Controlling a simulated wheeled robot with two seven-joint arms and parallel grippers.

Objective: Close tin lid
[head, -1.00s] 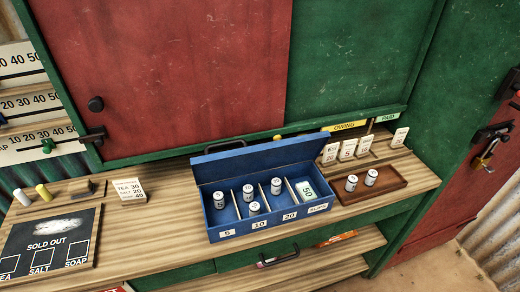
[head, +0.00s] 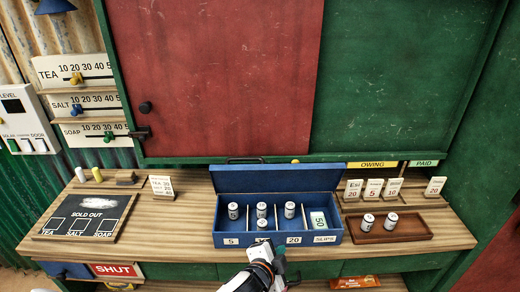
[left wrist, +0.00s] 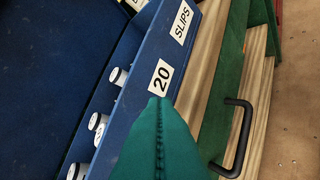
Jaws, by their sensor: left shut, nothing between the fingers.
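The blue tin (head: 306,241) stands on the wooden counter. Its lid (head: 275,180) is open and stands up along the back edge. Inside are white numbered cylinders (head: 289,210) between dividers and a green 50 slip (head: 318,221) at the right. My left gripper (head: 280,259) is shut and empty, in front of the tin's front wall near the middle. In the left wrist view its green fingers (left wrist: 160,108) overlap the front wall (left wrist: 180,75) beside the 20 label; I cannot tell if they touch. My right gripper is out of view.
A brown tray (head: 420,228) with two cylinders stands right of the tin, with price cards (head: 373,189) behind. A sold-out board (head: 85,216) lies at left. A black drawer handle (left wrist: 236,135) projects below the counter. Counter between board and tin is clear.

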